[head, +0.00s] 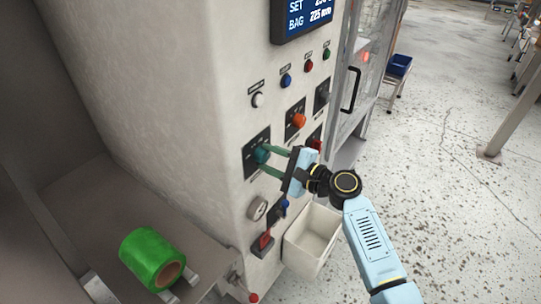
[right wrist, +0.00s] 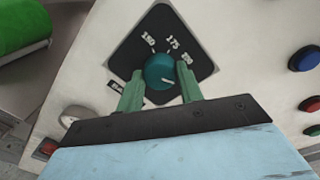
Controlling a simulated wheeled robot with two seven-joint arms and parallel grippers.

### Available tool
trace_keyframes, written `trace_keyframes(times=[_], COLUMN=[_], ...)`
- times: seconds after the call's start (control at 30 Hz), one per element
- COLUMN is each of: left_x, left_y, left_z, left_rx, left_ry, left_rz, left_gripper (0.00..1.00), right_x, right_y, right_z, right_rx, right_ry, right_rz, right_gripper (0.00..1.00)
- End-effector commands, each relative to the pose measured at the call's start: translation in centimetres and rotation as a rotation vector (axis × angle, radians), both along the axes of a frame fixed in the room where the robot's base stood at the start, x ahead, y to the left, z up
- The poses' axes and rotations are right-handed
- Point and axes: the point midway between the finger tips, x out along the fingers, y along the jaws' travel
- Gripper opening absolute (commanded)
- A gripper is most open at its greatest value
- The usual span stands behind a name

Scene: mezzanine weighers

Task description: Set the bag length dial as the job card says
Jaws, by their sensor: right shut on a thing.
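The bag length dial (head: 261,154) is a teal knob on a black square plate on the cream machine's front. In the right wrist view the knob (right wrist: 158,70) sits on its plate (right wrist: 157,28), marked 150, 175 and a partly covered figure that looks like 200. A short white mark shows on the knob's lower right; its exact aim is hard to read. My right gripper (head: 265,157) is shut on the knob, one green finger on each side. A small label below the plate is partly covered. My left gripper and a job card are not in view.
An orange knob (head: 299,120) and several coloured buttons sit up and right of the dial. Below are a round gauge-like knob (head: 257,208), a red switch (head: 263,243) and a cream bin (head: 312,240). A green roll (head: 150,256) lies at lower left. Floor at right is open.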

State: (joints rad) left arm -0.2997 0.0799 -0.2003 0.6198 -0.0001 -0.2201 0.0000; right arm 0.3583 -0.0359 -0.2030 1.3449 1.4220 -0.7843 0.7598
Motion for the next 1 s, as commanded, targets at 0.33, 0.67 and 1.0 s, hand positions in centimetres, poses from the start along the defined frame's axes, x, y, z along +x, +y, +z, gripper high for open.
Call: trace_keyframes(times=[0.33, 0.67, 1.0], left_x=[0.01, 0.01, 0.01], left_y=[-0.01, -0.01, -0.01], left_z=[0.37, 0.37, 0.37], left_rx=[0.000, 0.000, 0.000], left_ry=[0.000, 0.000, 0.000], left_rz=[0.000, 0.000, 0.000], left_gripper=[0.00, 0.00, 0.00], right_x=[-0.01, -0.01, 0.00], right_y=[-0.02, -0.02, -0.02], right_z=[-0.07, -0.09, -0.05], right_rx=[0.041, 0.043, 0.042], right_ry=[0.058, 0.060, 0.059], right_rz=[0.000, 0.000, 0.000], right_gripper=[0.14, 0.14, 0.58])
